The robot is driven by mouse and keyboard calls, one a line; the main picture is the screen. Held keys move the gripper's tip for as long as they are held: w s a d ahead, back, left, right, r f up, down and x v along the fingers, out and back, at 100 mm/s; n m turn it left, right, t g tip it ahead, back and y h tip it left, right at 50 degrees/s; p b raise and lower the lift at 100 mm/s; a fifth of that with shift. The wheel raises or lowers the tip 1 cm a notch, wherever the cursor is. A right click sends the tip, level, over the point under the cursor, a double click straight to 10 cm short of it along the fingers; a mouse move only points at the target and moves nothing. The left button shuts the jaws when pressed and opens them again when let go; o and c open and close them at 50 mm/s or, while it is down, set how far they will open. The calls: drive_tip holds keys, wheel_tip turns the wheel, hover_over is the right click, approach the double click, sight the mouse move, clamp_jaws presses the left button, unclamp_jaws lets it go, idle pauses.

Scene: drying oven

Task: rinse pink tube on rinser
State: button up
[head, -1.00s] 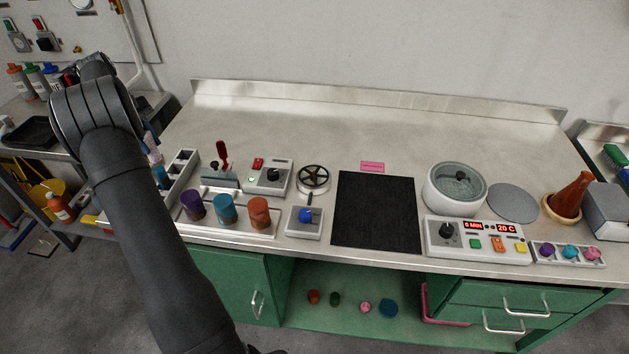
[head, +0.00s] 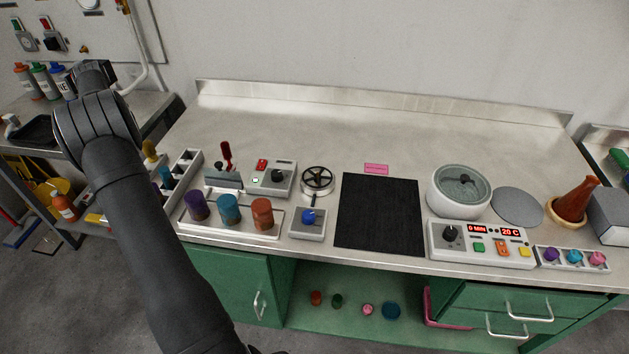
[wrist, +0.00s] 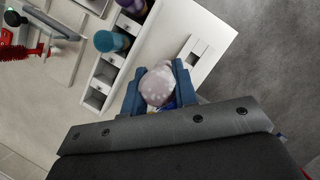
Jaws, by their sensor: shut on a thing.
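In the wrist view my gripper (wrist: 159,80) is shut on a pale pink tube (wrist: 157,88). I see the rounded end of the tube between the two blue fingers, over or beside the end of the white rack (wrist: 208,48). I cannot tell whether the tube is clear of the rack. In the head view my arm hides the gripper and the tube. The rinser, a round metal ring with black spokes (head: 318,180), stands left of the black mat, behind a small box with a blue knob (head: 308,222).
A teal tube (wrist: 107,41) and a purple one (wrist: 133,5) are near the gripper in the wrist view. Purple, blue and orange cups (head: 262,213) stand in a tray. A black mat (head: 380,212) lies mid-bench. The back of the bench is clear.

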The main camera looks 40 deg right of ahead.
drive_tip(key=s+d+r+m, duration=0.1)
drive_tip(key=s+d+r, duration=0.15)
drive_tip(key=d, duration=0.65)
drive_tip(key=s+d+r, duration=0.2)
drive_tip(key=s+d, duration=0.2)
drive_tip(key=d, duration=0.4)
drive_tip(key=s+d+r+m, duration=0.1)
drive_tip(key=s+d+r, duration=0.15)
drive_tip(key=d, duration=0.65)
drive_tip(key=shift+s+d+f+n+t+h, duration=0.35)
drive_tip(key=shift+s+d+f+n+h, duration=0.3)
drive_tip(key=shift+s+d+f+n, duration=1.4)
drive_tip(key=shift+s+d+f+n+t+h, duration=0.4)
drive_tip(key=shift+s+d+f+n+h, duration=0.4)
drive_tip(key=shift+s+d+n, duration=2.4)
drive_tip(key=shift+s+d+f+n+t+h, duration=0.45)
drive_tip(key=shift+s+d+f+n, duration=1.2)
drive_tip(key=shift+s+d, duration=1.85)
drive_tip(key=shift+s+a+r, duration=0.2)
drive_tip(key=shift+s+a, duration=0.1)
drive_tip(key=shift+a, duration=0.05)
